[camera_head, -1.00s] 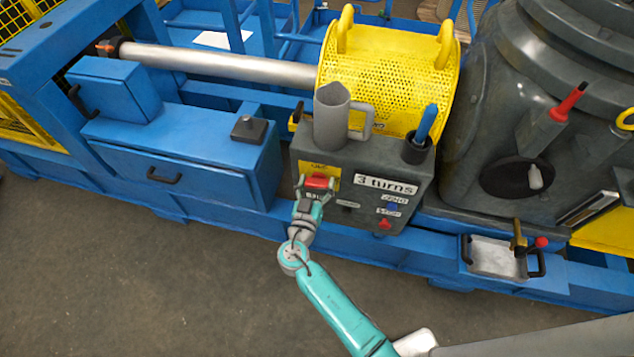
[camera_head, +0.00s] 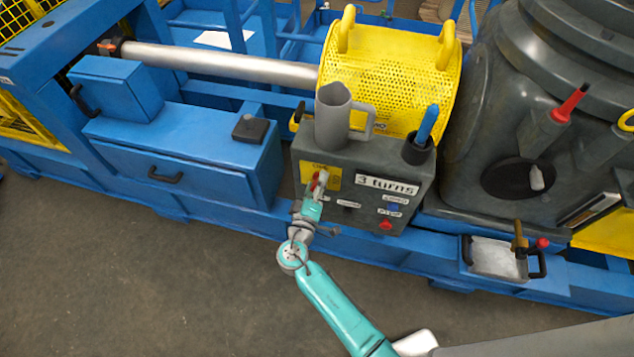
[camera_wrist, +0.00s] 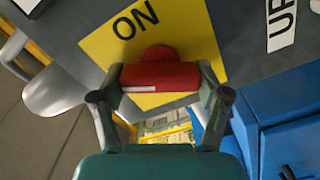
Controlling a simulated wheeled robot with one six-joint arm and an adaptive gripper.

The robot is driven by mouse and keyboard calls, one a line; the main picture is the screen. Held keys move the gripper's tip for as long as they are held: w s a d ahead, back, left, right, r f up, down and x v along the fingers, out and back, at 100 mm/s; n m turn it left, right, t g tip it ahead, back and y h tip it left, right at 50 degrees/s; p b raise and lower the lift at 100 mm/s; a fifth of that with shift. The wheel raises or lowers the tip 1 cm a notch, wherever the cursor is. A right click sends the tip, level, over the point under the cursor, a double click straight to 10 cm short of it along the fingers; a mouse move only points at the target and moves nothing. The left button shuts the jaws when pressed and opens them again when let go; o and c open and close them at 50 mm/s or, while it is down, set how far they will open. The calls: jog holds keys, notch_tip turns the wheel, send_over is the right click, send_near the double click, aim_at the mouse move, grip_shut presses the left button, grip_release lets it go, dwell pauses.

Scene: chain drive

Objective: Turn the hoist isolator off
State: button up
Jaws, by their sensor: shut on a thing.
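The red isolator handle (camera_head: 315,184) sits on a yellow plate (camera_head: 333,179) on the front of a dark grey control box (camera_head: 350,160). My gripper (camera_head: 318,182) is shut on the handle. In the wrist view the red handle (camera_wrist: 160,77) lies between the two fingers of my gripper (camera_wrist: 161,82). The plate (camera_wrist: 195,40) there reads ON and looks tilted relative to the handle. In the head view the handle stands steeply, partly hidden by the fingers. Any other plate marking is hidden or too small to read.
A grey jug (camera_head: 332,125) and a dark cup (camera_head: 418,150) with a blue-handled tool stand on the box. A red button (camera_head: 386,225) and a "3 turns" label (camera_head: 388,186) are to the right of the handle. Open floor (camera_head: 150,285) lies in front.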

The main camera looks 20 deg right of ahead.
jog(key=n, duration=0.5)
jog(key=shift+f, duration=0.1)
dwell(0.7)
jog(key=o, duration=1.2)
jog(key=shift+c, duration=0.2)
jog(key=v, duration=1.2)
